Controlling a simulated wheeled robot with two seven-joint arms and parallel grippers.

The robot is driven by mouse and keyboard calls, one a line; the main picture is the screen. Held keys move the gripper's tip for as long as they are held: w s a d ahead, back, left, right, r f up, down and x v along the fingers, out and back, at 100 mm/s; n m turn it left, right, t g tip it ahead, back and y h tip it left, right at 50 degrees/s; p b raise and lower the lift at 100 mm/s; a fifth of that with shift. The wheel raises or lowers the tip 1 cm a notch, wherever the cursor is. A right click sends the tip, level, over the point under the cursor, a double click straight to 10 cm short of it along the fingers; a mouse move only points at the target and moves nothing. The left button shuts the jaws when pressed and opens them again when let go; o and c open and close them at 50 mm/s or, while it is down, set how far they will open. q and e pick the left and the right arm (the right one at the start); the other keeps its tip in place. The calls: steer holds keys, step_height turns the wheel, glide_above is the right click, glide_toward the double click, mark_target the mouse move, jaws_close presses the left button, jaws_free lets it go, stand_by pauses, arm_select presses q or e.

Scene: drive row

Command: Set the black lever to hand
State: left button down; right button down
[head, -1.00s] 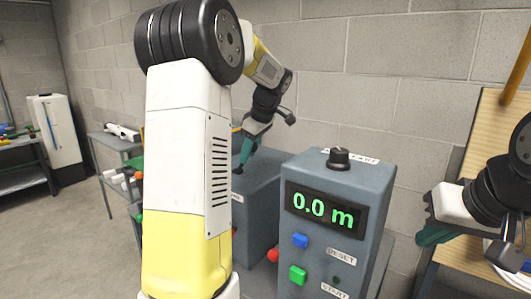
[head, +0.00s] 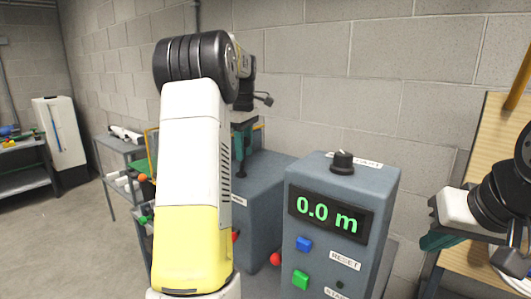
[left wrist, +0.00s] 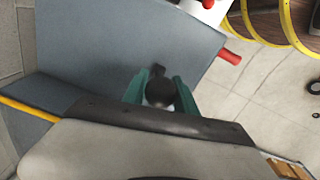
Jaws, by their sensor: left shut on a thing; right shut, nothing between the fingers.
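The black lever shows in the left wrist view as a dark round knob (left wrist: 160,93) with a short dark part beside it, above a grey-blue cabinet top. My left gripper's green fingers (left wrist: 158,90) are shut on the knob from both sides. In the head view my left gripper (head: 241,165) points straight down at the grey-blue cabinet (head: 265,190); the lever is mostly hidden there by the fingers and my arm. The label on the cabinet front is partly covered and unreadable. My right gripper (head: 434,238) is shut and empty at the right.
A grey control box (head: 330,245) stands right of the cabinet, with a 0.0 m display, a blue button (head: 303,243), a green button (head: 300,280) and a black knob (head: 342,162) on top. A red knob (head: 276,259) sits at its left. A block wall stands behind.

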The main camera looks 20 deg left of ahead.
arm_select(q)
steer(key=shift+w+a+r+g+h, duration=0.1)
steer(key=shift+w+a+g+h, duration=0.1)
steer(key=shift+a+h, duration=0.25)
steer(key=shift+w+a+r+g+h, duration=0.1)
steer(key=shift+w+a+g+h, duration=0.1)
steer(key=shift+a+h, duration=0.2)
steer(key=c, duration=1.1)
jaws_free()
steer(key=shift+s, duration=0.1)
steer(key=shift+o, duration=0.2)
step_height(320, 180, up, 8)
steer(key=a, duration=0.1)
steer(key=shift+a+f, duration=0.15)
steer(key=shift+f, duration=0.05)
